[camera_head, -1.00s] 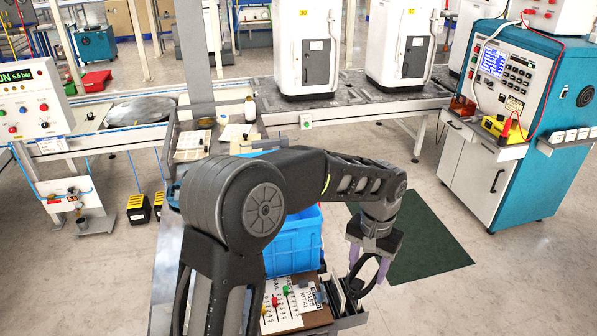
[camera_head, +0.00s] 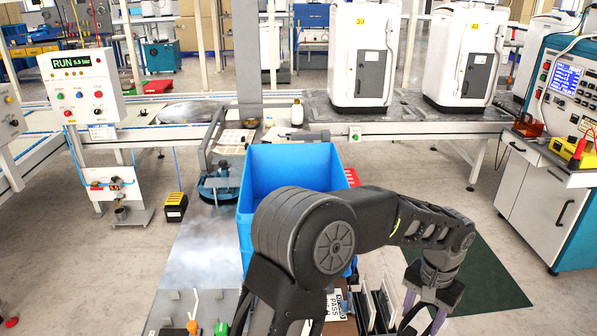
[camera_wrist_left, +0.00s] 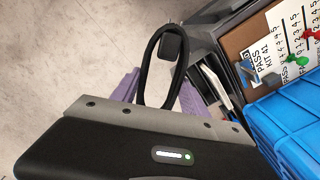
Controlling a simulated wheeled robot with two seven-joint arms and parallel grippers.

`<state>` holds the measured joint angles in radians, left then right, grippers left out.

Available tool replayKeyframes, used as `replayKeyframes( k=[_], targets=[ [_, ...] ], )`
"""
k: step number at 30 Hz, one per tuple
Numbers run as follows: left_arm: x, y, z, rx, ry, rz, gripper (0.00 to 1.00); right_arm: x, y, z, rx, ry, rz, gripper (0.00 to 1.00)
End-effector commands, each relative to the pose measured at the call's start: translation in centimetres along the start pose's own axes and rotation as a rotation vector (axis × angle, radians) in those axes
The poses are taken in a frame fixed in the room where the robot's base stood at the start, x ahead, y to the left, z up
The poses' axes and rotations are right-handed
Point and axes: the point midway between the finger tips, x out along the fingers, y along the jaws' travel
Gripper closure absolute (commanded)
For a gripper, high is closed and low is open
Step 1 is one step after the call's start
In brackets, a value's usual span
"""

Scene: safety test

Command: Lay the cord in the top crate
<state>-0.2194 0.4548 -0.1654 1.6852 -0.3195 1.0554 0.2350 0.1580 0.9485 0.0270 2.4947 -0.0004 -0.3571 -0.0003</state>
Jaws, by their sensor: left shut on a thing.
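The black cord (camera_head: 408,320) hangs as a loop from my left gripper (camera_head: 424,311), low at the right in the head view. In the left wrist view the cord (camera_wrist_left: 149,62) loops out beyond the purple fingers of the left gripper (camera_wrist_left: 157,92), with a dark block-shaped end beside it. The gripper is shut on the cord. The open blue top crate (camera_head: 243,214) stands left of the gripper, partly hidden behind my left arm. Its visible inside looks empty. A ribbed blue crate wall (camera_wrist_left: 292,128) shows at the right of the wrist view. My right gripper is not seen.
A rack of upright plates (camera_head: 375,306) stands close left of the gripper, beside a board marked PASS (camera_head: 334,304). A dark green mat (camera_head: 490,275) lies on the floor at right. A metal bench top (camera_head: 200,250) is left of the crate.

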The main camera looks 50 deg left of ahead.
Motion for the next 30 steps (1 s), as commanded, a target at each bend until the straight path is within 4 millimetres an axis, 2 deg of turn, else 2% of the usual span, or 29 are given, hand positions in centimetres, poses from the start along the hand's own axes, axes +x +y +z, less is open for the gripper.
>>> replayKeyframes(
  k=[1,4,18,23,30],
  targets=[
    [0.8,0.0,0.0,0.0,0.001,0.0,0.95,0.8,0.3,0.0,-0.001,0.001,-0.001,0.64],
    [1.1,0.0,0.0,0.0,0.001,0.0,0.95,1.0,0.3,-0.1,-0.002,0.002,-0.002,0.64],
    [0.6,0.0,0.0,0.0,0.001,0.0,0.95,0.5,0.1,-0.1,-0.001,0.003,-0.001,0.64],
    [-2.0,0.0,0.0,0.0,0.002,0.0,0.95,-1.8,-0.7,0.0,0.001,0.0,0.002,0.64],
    [-8.7,-0.2,-0.1,-0.017,0.001,0.0,0.95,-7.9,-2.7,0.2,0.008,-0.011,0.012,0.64]
  ],
)
